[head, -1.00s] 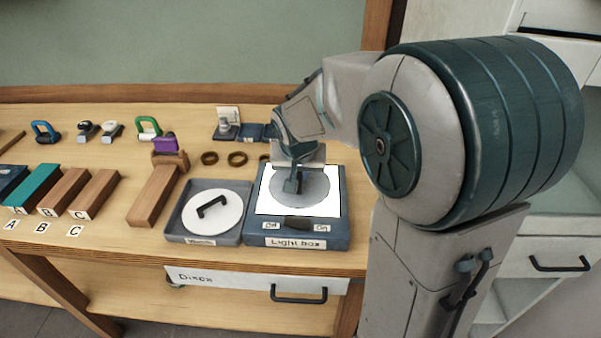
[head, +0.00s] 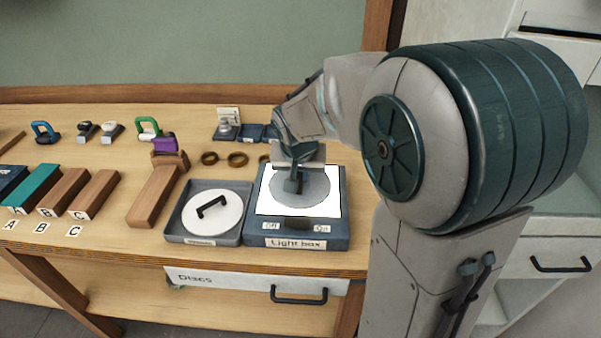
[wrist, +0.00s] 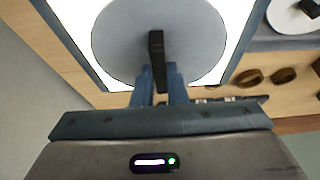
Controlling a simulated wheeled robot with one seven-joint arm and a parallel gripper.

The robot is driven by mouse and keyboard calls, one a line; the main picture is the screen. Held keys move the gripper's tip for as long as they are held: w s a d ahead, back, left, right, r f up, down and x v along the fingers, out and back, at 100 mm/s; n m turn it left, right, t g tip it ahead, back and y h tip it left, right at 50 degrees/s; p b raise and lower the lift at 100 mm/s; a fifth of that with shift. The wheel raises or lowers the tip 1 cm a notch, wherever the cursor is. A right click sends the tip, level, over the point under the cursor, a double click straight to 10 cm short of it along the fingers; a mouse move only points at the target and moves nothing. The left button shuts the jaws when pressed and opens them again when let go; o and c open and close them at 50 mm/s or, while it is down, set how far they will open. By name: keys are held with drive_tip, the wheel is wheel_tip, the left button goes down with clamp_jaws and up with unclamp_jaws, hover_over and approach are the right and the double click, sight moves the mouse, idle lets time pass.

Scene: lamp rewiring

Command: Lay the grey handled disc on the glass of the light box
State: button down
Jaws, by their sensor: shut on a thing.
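The grey handled disc (head: 317,187) is over the lit white glass (head: 331,208) of the light box (head: 298,243), within the glass's outline. It also shows in the wrist view (wrist: 120,45), with its dark upright handle (wrist: 157,50) near the middle. My gripper (head: 293,183) is shut on that handle; its blue fingers (wrist: 158,80) stand on both sides of it in the wrist view. I cannot tell whether the disc touches the glass or is just above it. The arm hides part of the disc's far side.
A tray (head: 176,232) with a white handled disc (head: 224,222) stands directly left of the light box. Dark rings (head: 238,159) and small blue containers (head: 252,132) lie behind. Wooden blocks (head: 152,196) stand farther left. A drawer marked Discs (head: 220,279) is below the table edge.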

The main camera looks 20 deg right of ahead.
drive_tip(key=shift+f+b, duration=0.3)
drive_tip(key=shift+b, duration=0.05)
idle(0.4)
drive_tip(key=c, duration=0.9)
unclamp_jaws()
drive_tip(key=shift+r+p, duration=2.75)
drive_tip(key=shift+r, duration=1.3)
drive_tip(key=s+n, duration=0.1)
drive_tip(key=s, duration=0.5)
drive_tip(key=s+n+g+y, duration=0.1)
drive_tip(key=s, duration=0.6)
drive_tip(key=s+n, duration=0.1)
drive_tip(key=s, duration=0.6)
drive_tip(key=shift+s+d+n, duration=0.15)
drive_tip(key=shift+s+n, duration=0.1)
drive_tip(key=shift+n, duration=0.05)
